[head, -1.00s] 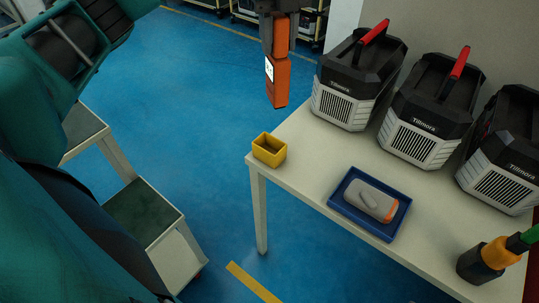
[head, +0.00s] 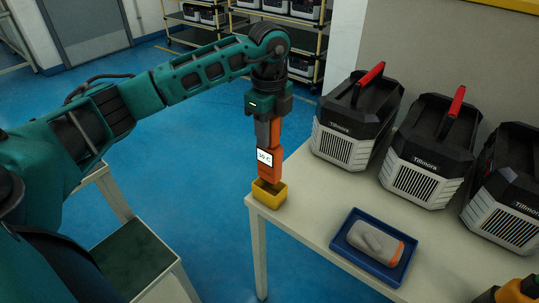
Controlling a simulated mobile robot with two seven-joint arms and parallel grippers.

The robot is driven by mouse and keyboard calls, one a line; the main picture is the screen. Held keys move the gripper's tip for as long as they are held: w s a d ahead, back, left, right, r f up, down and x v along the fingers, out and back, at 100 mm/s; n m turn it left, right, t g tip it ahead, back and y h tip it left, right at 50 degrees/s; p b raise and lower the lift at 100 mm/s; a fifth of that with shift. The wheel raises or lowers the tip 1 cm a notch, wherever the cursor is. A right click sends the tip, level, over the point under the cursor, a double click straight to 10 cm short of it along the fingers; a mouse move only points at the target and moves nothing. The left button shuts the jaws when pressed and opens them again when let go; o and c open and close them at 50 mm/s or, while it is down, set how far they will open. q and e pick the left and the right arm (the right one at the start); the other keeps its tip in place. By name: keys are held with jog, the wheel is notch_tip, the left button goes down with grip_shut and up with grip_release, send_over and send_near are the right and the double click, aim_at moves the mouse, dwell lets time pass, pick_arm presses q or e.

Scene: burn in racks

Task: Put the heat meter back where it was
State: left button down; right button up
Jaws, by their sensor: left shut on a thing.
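The heat meter (head: 267,164) is an orange handheld device with a small white display. My left gripper (head: 269,137) is shut on its upper part and holds it upright, pointing down. Its lower end is at the opening of the small yellow holder (head: 270,201) at the table's near left corner. The holder's front wall is in plain view; I cannot tell how deep the meter's tip sits or whether it touches the bottom.
The white table (head: 312,213) carries several black and white Tillmora units (head: 350,125) along the wall. A blue tray (head: 345,241) with a grey and orange device (head: 376,243) lies at the front. Shelves stand behind.

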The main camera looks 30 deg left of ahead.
aim_at(270, 155)
pick_arm(q)
jog(key=shift+f, duration=3.3)
jog(key=shift+f, duration=0.15)
jog(key=c, duration=0.7)
grip_release()
